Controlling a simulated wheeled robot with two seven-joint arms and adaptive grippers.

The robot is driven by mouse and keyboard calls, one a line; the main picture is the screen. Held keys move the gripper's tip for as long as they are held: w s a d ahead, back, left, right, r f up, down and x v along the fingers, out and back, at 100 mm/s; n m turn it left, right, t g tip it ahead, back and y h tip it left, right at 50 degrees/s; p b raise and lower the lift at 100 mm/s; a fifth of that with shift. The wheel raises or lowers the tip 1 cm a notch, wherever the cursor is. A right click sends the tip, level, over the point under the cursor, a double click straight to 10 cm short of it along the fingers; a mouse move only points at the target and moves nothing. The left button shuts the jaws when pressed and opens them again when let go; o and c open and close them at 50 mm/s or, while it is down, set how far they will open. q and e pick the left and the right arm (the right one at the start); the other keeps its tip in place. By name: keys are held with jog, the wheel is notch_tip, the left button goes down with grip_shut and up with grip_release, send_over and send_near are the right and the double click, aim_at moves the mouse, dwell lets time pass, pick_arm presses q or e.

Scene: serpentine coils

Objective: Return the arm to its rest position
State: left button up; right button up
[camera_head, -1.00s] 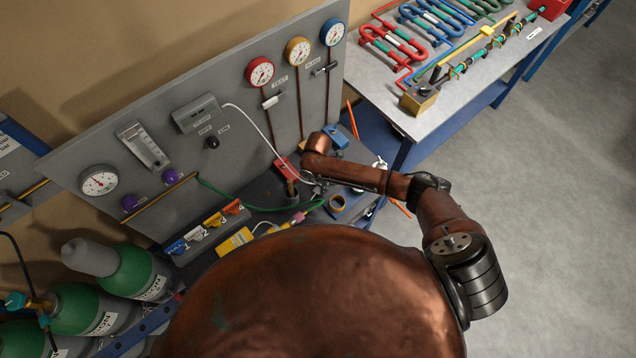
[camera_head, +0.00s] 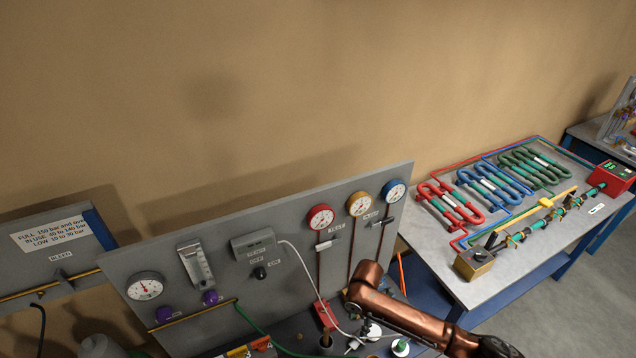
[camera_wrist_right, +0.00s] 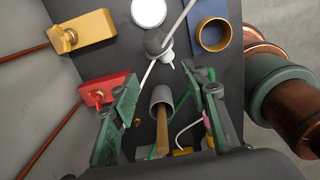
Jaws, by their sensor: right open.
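My right arm (camera_head: 425,325) comes in from the lower right in the head view, its copper wrist above the bench in front of the gauge panel (camera_head: 225,300). Its gripper (camera_wrist_right: 165,110) shows in the right wrist view with two green fingers spread apart. A grey cup-like piece with a wooden handle (camera_wrist_right: 162,140) lies in line with the gap between them, below; I see no grip on it. My left gripper is not in view.
A red valve block (camera_wrist_right: 105,88) and a yellow valve block (camera_wrist_right: 82,34) stand left of the fingers in the wrist view. A brass ring (camera_wrist_right: 213,35) sits upper right. The side table (camera_head: 505,280) carries coloured coils (camera_head: 487,187) at the right; the floor beyond it is clear.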

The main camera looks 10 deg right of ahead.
jog(key=s+a+f+m+t+y, duration=0.2)
jog(key=s+a+f+m+y, duration=0.15)
jog(key=s+m, duration=0.45)
jog(key=s+d+r+m+t+h, duration=0.2)
jog(key=s+d+m+h, duration=0.3)
jog(key=s+d+m, duration=1.2)
notch_tip(320, 180, down, 34)
jog(key=s+d+n+g+y+b, duration=0.1)
jog(key=s+d+n+b, duration=0.2)
jog(key=b, duration=0.4)
jog(key=s+f+g+b, duration=0.1)
jog(key=s+f+b, duration=0.2)
jog(key=s+f, duration=0.7)
jog(key=s+a+f+n+g+b, duration=0.1)
jog(key=s+f+b, duration=0.3)
jog(key=s+f, duration=0.6)
notch_tip(320, 180, down, 8)
jog(key=shift+s+a+r+b, duration=0.15)
jog(key=shift+a+r+b, duration=0.05)
jog(key=shift+a+b, duration=0.1)
